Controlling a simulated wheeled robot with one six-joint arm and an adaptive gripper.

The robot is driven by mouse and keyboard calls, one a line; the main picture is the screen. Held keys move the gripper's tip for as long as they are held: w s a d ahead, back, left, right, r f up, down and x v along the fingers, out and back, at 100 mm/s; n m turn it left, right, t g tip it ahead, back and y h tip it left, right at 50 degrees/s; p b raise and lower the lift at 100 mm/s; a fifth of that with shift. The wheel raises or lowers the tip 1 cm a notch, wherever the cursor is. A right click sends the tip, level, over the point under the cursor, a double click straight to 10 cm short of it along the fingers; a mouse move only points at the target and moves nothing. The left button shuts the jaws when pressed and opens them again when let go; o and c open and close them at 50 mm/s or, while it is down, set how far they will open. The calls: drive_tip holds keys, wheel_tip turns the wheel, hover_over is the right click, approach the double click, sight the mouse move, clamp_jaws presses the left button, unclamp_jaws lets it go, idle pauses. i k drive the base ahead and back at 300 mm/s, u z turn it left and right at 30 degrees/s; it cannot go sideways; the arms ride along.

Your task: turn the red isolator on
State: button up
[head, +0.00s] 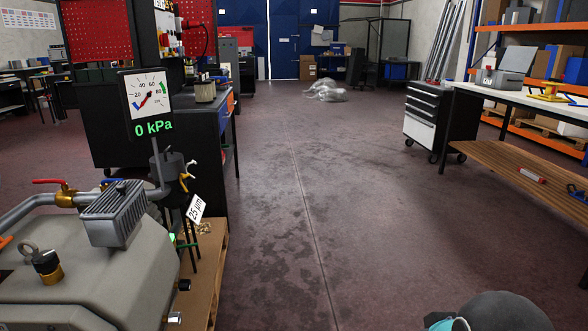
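A valve with a red lever handle (48,181) sits on a brass body (66,195) on the grey pipe at the left. The red lever lies about level, roughly along the pipe. This may be the red isolator, but a small red knob (163,40) also shows on a post-mounted control box behind, too small to read. A gauge (146,100) above the pump reads 0 kPa. My gripper is not in view; only a dark rounded part with a teal band, likely of my arm, shows at the bottom right.
The grey pump tank (85,270) fills the lower left on a wooden pallet (205,275). A dark bench (205,140) stands behind it. The middle floor (320,200) is clear. A workbench (530,100) stands right; clear plastic wrap (325,91) lies far back.

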sight(164, 42)
drive_tip(key=z, duration=0.15)
drive_tip(key=i, duration=1.85)
drive_tip(key=u, duration=0.3)
drive_tip(key=i, duration=1.85)
drive_tip(key=u, duration=1)
drive_tip(key=i, duration=1.55)
drive_tip(key=u, duration=0.55)
